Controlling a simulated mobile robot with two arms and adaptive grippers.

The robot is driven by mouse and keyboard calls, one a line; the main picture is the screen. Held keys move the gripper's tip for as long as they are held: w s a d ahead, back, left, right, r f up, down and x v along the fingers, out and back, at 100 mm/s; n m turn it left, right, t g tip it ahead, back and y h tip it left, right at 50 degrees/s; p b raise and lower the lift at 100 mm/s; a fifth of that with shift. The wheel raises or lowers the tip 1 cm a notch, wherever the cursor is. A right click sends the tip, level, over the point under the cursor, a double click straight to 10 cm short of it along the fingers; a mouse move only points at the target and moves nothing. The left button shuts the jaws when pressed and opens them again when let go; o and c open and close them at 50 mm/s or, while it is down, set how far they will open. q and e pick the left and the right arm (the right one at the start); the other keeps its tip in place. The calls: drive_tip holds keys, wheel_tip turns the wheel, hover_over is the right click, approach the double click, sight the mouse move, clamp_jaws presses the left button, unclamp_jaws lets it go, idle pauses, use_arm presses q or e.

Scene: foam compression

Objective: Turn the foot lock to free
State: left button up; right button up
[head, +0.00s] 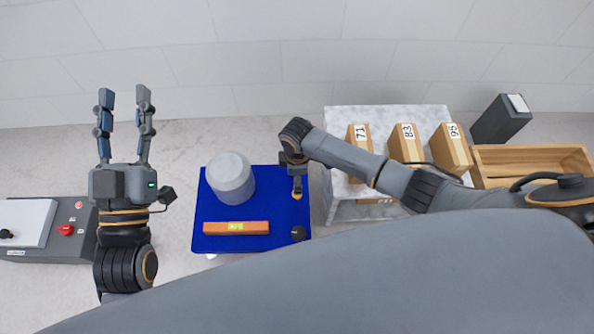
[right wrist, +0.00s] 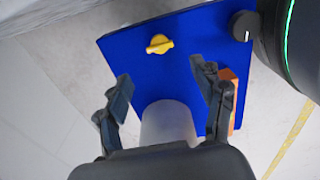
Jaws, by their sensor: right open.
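A blue plate (head: 211,212) lies low in the middle of the head view. A small yellow knob (right wrist: 159,44), which looks like the foot lock, sits on it. In the right wrist view its bar points roughly sideways, slightly tilted; any markings are too small to read. In the head view the knob (head: 297,195) is partly hidden by my right gripper (head: 297,184). My right gripper also shows in its wrist view (right wrist: 163,84), fingers apart and empty, with the knob beyond the fingertips. My left gripper (head: 125,97) is open and empty, pointing up at the left.
The plate also carries a grey cylinder (head: 230,179), an orange level (head: 236,228) and a black knob (head: 298,233). A marble-topped stand (head: 343,118) with numbered boxes (head: 408,142) and a wooden crate (head: 530,155) are right. A control box (head: 70,240) is left.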

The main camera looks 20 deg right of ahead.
drive_tip(key=shift+r, duration=1.5)
